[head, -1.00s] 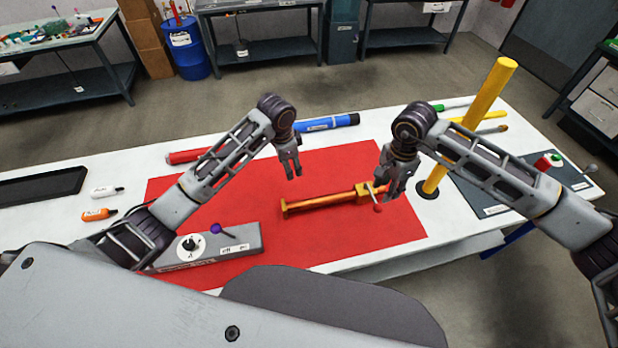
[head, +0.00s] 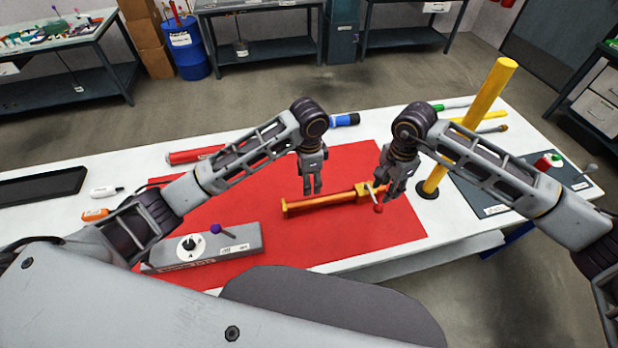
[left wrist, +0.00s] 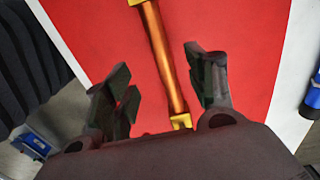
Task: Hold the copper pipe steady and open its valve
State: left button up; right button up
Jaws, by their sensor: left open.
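My left gripper (head: 312,188) is open and empty, pointing down above and just behind the pipe's left-middle part. My right gripper (head: 386,190) is at the valve end and hides part of the valve. I cannot tell whether its fingers are shut on it.
A yellow post (head: 470,125) stands upright just right of my right gripper. A grey box (head: 207,247) with a dial and purple-knobbed lever sits at front left. A red and blue tube lies behind, partly hidden by my left arm. The mat (head: 345,240) is clear in front of the pipe.

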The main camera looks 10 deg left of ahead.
aim_at(309, 201)
pick_arm(q)
jog(key=shift+f, duration=0.15)
jog(key=shift+f, duration=6.75)
